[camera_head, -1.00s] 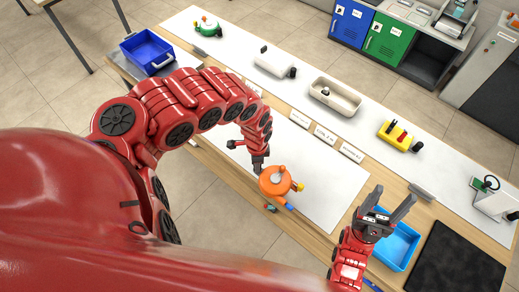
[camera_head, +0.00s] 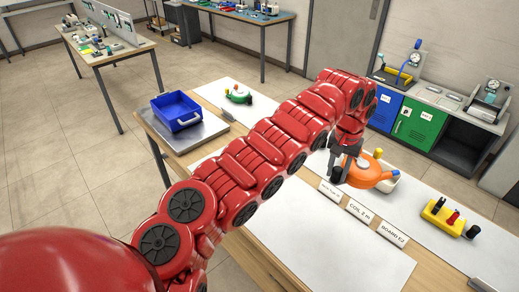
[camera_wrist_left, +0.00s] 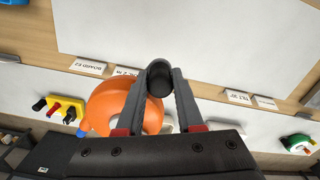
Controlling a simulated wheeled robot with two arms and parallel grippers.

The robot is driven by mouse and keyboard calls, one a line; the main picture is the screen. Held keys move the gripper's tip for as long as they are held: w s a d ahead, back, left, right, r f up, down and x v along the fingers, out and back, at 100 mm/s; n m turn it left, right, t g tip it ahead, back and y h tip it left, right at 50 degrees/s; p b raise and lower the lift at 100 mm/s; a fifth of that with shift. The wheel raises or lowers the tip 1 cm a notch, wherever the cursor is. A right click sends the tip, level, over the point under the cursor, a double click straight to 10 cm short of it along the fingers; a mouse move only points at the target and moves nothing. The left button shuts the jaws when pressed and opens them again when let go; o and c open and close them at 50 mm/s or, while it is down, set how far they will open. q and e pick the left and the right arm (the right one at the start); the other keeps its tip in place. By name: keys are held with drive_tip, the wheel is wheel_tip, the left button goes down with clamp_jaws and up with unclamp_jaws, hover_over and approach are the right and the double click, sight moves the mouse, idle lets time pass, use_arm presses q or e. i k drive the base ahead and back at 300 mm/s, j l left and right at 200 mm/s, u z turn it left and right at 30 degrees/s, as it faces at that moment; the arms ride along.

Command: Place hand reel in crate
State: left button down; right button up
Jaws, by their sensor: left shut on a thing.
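The orange hand reel (camera_head: 367,172) is at the right of the head view, over the back strip of the bench near the label cards. My left gripper (camera_head: 338,168) is at its left side, with the arm reaching across from the left. In the left wrist view the fingers are shut on a black knob (camera_wrist_left: 159,78), and the orange reel body (camera_wrist_left: 112,103) shows beside and partly behind the left finger. A blue crate (camera_head: 176,124) with a pale handle stands empty at the bench's left end. My right gripper is out of view.
A green reel (camera_head: 237,97) lies on the white back strip. A yellow board with knobs (camera_head: 442,216) stands at the right. Label cards (camera_head: 360,211) line the shelf edge. The white front mat (camera_head: 330,250) is clear. A white tray edge shows behind the reel.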

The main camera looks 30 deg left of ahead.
sight(176, 115)
drive_tip(key=i+j, duration=0.1)
drive_tip(key=j, duration=0.35)
drive_tip(key=i+j, duration=0.15)
drive_tip(key=j, duration=0.35)
drive_tip(key=i+j, duration=0.1)
drive_tip(key=j, duration=0.35)
drive_tip(key=i+j, duration=0.1)
drive_tip(key=j, duration=0.35)
drive_tip(key=i+j, duration=0.1)
drive_tip(key=j, duration=0.35)
drive_tip(key=i+j, duration=0.15)
drive_tip(key=j, duration=0.35)
drive_tip(key=i+j, duration=0.1)
drive_tip(key=j, duration=0.35)
drive_tip(key=i+j, duration=0.1)
drive_tip(key=j, duration=0.35)
